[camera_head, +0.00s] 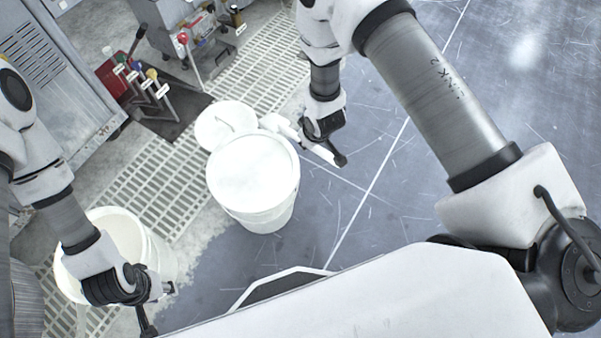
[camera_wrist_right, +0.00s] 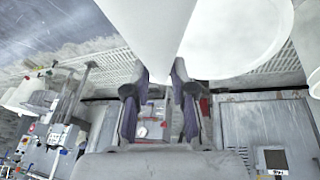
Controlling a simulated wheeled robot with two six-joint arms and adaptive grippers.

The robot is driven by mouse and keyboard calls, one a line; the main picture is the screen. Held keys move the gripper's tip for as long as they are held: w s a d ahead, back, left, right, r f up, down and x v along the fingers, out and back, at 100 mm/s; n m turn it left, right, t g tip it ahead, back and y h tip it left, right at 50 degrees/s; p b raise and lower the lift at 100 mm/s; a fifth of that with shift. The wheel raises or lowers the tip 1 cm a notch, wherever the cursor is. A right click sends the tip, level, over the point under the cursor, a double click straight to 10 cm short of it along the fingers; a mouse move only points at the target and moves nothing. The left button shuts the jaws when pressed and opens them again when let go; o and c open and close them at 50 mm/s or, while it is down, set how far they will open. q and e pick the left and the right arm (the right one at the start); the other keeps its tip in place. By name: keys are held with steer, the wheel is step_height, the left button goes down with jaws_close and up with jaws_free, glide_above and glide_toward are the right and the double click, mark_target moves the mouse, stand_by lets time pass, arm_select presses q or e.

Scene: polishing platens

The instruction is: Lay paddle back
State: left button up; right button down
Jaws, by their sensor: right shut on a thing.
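The paddle, a smooth white piece, is held between the fingers of my right gripper (camera_head: 325,148). It fills the top middle of the right wrist view (camera_wrist_right: 150,35), where the gripper (camera_wrist_right: 158,95) is shut on it. In the head view only a part of white (camera_head: 276,123) shows beside the gripper, close to the full white bucket (camera_head: 266,213), and its far end is hidden. My left gripper (camera_head: 158,304) is at the lower left, fingers apart and empty, beside another white bucket (camera_head: 165,262).
A smaller round white container (camera_head: 222,122) stands behind the middle bucket. A rack of labelled levers (camera_head: 145,88) on a dark mat and grey cabinets (camera_head: 60,80) are at the upper left. Slotted floor grating (camera_head: 160,180) runs diagonally. Blue-grey floor (camera_head: 390,190) on the right is clear.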

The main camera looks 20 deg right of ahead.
steer(key=shift+s+a+f+n+t+y+b, duration=0.55)
steer(key=shift+a+f+t+b, duration=0.3)
steer(key=shift+f+b, duration=1.7)
steer(key=shift+s+a+f+n+t+y+b, duration=0.45)
steer(key=shift+s+a+f+t+b, duration=0.4)
steer(key=shift+f+b, duration=1.7)
steer(key=shift+s+a+f+n+t+y+b, duration=0.45)
steer(key=shift+a+f+t+b, duration=0.4)
steer(key=shift+f+b, duration=1.7)
arm_select(q)
step_height(320, 180, down, 17)
steer(key=p, duration=0.1)
steer(key=shift+a, duration=0.15)
arm_select(e)
steer(key=shift+a+f, duration=0.1)
steer(key=shift+f, duration=0.45)
arm_select(q)
steer(key=shift+s+r, duration=0.1)
steer(key=shift+s, duration=0.05)
arm_select(e)
steer(key=c, duration=0.9)
jaws_free()
steer(key=shift+r, duration=0.1)
